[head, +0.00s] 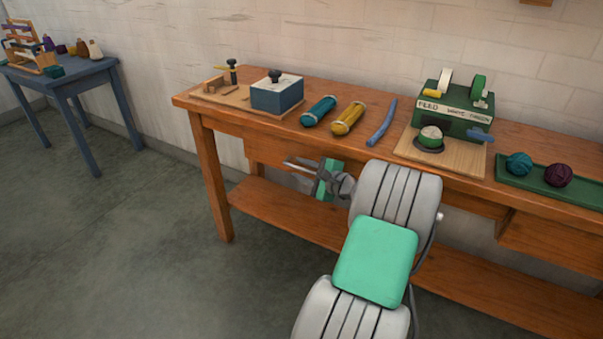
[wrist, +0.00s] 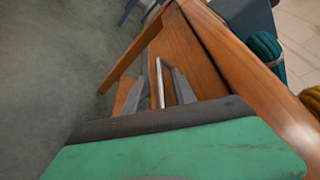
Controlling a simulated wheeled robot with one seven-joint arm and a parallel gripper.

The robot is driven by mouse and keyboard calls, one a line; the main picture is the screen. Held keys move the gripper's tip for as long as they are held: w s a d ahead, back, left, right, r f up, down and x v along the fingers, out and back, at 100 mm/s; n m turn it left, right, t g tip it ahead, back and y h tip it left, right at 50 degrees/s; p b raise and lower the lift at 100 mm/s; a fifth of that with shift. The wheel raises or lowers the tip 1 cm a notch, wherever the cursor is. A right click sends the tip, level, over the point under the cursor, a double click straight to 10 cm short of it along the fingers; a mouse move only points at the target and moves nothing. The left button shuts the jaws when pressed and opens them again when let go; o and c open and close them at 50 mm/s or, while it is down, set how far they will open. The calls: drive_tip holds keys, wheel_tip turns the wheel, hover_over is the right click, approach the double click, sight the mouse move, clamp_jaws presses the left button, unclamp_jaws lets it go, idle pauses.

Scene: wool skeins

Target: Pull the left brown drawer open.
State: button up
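The left brown drawer (head: 265,152) sits under the front edge of the wooden table, partly hidden behind my gripper in the head view. In the wrist view its brown front (wrist: 187,52) is seen at a steep angle, with a thin metal bar handle (wrist: 160,82). My gripper (head: 292,165) is at the drawer front. In the wrist view the fingers (wrist: 158,92) are apart, with the handle bar between them and gaps visible on both sides. Whether either finger touches the handle is not clear. The gripper holds nothing.
The table (head: 210,180) has a low shelf (head: 290,215) and a right drawer (head: 550,240). On top are a blue box (head: 277,96), teal and yellow skeins, a green machine (head: 452,112) and a tray (head: 520,180) of yarn balls.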

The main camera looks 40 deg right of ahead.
drive_tip(key=shift+w, duration=0.1)
clamp_jaws()
idle(1.4)
